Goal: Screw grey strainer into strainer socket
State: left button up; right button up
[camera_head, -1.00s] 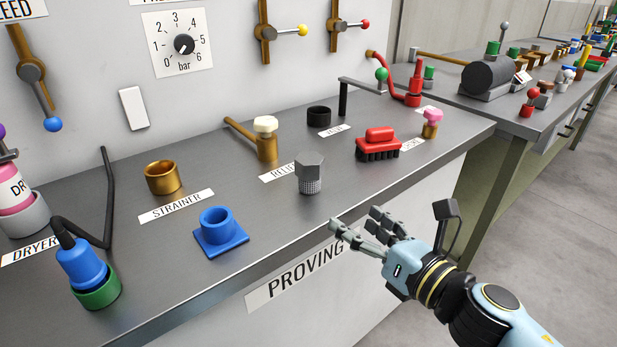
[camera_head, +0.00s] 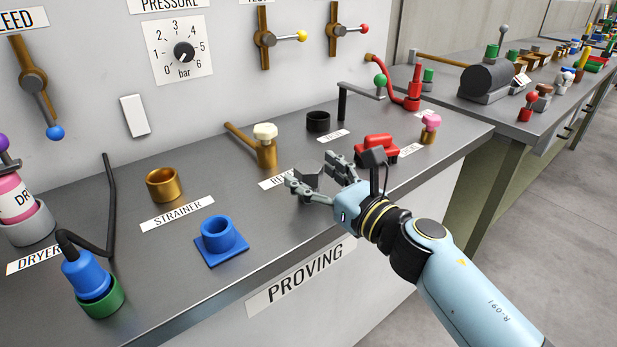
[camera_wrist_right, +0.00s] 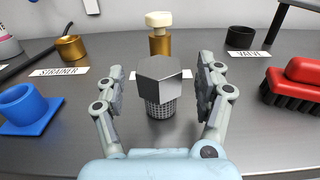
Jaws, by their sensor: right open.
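The grey strainer (camera_wrist_right: 160,85), with a hex head over a mesh body, stands upright on the bench. In the head view its head (camera_head: 306,180) shows partly behind my right gripper (camera_head: 316,186). In the right wrist view my right gripper (camera_wrist_right: 161,88) is open, with one finger on each side of the strainer and a gap on both sides. The strainer socket (camera_head: 163,184), a brass open cup behind the STRAINER label (camera_head: 177,212), looks empty; it also shows in the right wrist view (camera_wrist_right: 70,48). My left gripper is not in view.
A blue socket on a square plate (camera_head: 221,240) stands in front of the STRAINER label. A brass valve with a cream knob (camera_head: 266,150) stands behind the strainer. A red brush (camera_head: 377,147) lies to the right, near a black ring (camera_head: 318,121). A black bent rod (camera_head: 109,205) is at left.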

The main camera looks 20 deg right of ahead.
jog(key=shift+w+a, duration=0.25)
jog(key=shift+w, duration=0.45)
grip_shut()
jog(key=shift+r, duration=0.15)
